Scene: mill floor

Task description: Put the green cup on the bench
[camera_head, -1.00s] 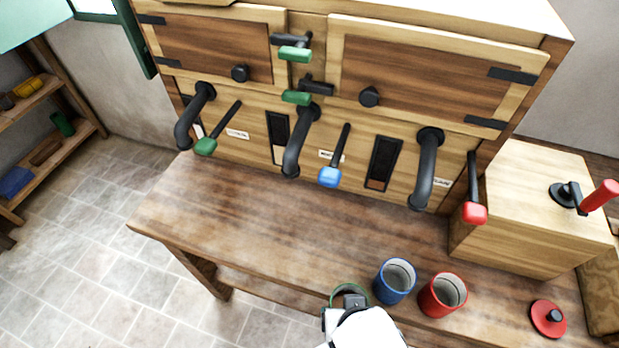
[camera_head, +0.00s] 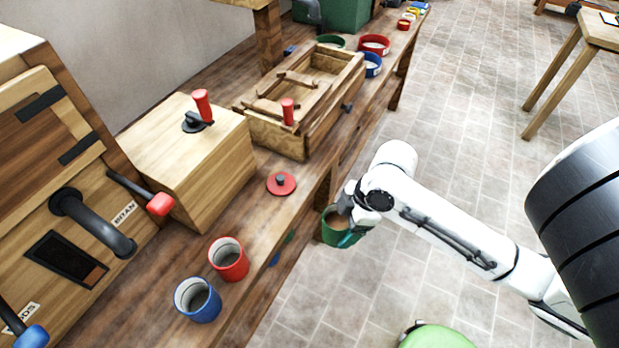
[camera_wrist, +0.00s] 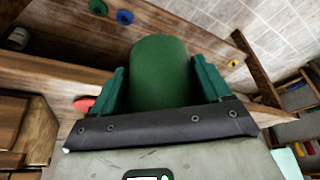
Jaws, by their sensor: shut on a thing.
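The green cup (camera_head: 340,229) is in my gripper (camera_head: 350,212), beside the front edge of the wooden bench (camera_head: 262,225). It is out over the floor side, near the bench top's height, and looks close to upright with brownish contents. In the wrist view the green cup (camera_wrist: 160,72) sits between the two green fingers of my gripper (camera_wrist: 163,85), which press on its sides. Its far side is hidden there.
A blue cup (camera_head: 198,300) and a red cup (camera_head: 229,259) stand on the bench. A red lid (camera_head: 281,184), a wooden box (camera_head: 188,155) with a red-handled crank and a wooden trough (camera_head: 305,100) are there too. Bare bench top lies around the lid.

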